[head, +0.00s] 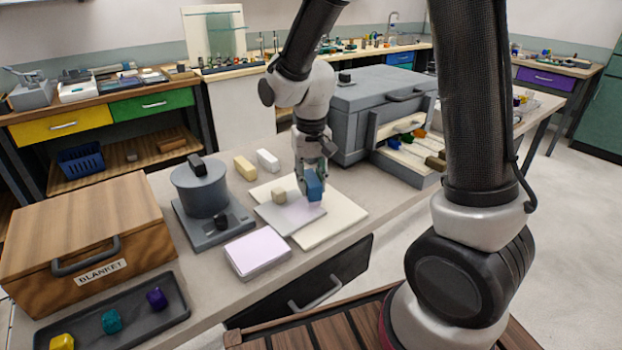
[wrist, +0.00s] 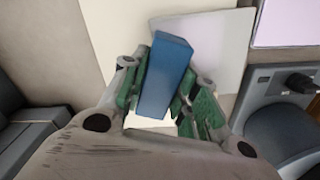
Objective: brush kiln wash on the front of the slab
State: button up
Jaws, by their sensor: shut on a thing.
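My gripper (head: 313,170) is shut on a blue block-shaped piece (head: 315,187), perhaps the brush; no bristles show. In the wrist view the blue piece (wrist: 166,75) sits between both fingers. It is over the right part of a thin grey slab (head: 271,217), which lies on a larger cream board (head: 340,215). I cannot tell whether the piece touches the slab. A pale lavender area (head: 306,215) shows on the slab's right front part. The slab also shows in the wrist view (wrist: 220,45).
A lavender-topped stack (head: 257,252) lies in front of the slab. A grey round pot (head: 201,188) on a base stands left, with a wooden blanket box (head: 80,235) beyond it. A grey kiln-like box (head: 375,105) with an open drawer (head: 410,155) stands behind right.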

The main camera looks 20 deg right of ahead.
jog(key=shift+f, duration=0.7)
